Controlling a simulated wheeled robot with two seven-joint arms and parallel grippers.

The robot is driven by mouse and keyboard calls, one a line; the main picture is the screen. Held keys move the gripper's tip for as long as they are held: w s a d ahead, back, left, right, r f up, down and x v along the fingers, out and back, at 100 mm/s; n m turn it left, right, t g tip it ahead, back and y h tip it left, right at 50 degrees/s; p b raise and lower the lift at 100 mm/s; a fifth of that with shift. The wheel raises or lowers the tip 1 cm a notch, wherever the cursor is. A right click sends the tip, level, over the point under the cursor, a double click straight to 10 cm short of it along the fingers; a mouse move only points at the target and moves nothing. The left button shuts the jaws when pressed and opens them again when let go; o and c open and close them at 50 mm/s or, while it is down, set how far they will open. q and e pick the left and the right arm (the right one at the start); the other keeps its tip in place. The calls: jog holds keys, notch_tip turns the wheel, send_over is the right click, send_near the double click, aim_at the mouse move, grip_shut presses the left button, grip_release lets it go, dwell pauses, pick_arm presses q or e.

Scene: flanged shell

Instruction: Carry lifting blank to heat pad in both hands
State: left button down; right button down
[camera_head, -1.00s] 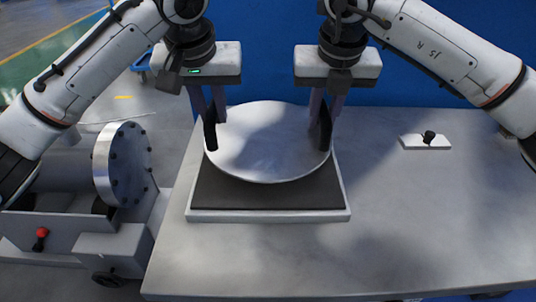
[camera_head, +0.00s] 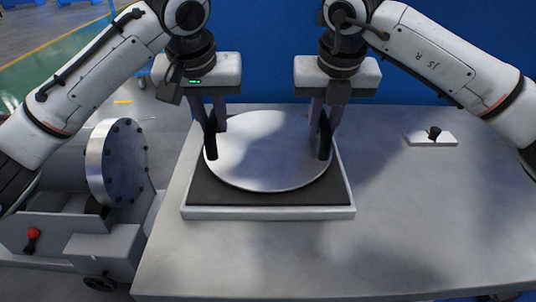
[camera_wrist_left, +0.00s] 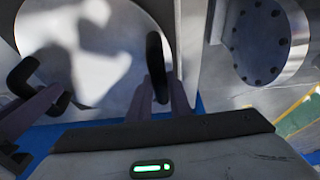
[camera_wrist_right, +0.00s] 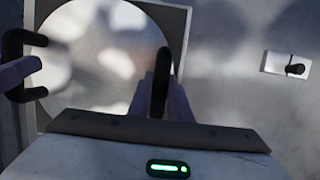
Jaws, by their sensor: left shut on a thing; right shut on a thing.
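The blank is a round, flat, light-grey metal disc (camera_head: 268,152). It also shows in the left wrist view (camera_wrist_left: 100,60) and the right wrist view (camera_wrist_right: 100,65). My left gripper (camera_head: 212,140) is shut on its left edge and my right gripper (camera_head: 325,138) on its right edge. The heat pad is a dark square surface with a pale frame (camera_head: 270,212), directly under the disc. The disc looks level over the pad; I cannot tell whether it touches it. The disc hides the pad's middle and far part.
Both stand on a grey table (camera_head: 420,230), clear at the right and front. A small white plate with a black knob (camera_head: 432,138) lies at the right. A flanged metal shell (camera_head: 118,165) on a grey stand is left of the table. A blue wall is behind.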

pick_arm(q)
jog(key=shift+w+f+b, duration=0.1)
jog(key=shift+f+b, duration=0.2)
jog(key=shift+b, duration=0.1)
pick_arm(e)
jog(key=shift+f, duration=0.35)
pick_arm(q)
jog(key=c, duration=1.9)
grip_release()
jog(key=shift+f, duration=0.2)
pick_arm(e)
jog(key=c, duration=1.9)
grip_release()
jog(key=shift+f, duration=0.15)
pick_arm(q)
jog(key=shift+o, duration=1.4)
jog(key=shift+r, duration=0.1)
pick_arm(e)
jog(key=shift+o, duration=1.4)
jog(key=shift+s, duration=0.1)
pick_arm(q)
jog(key=shift+s+r, duration=0.1)
jog(key=shift+s, duration=0.1)
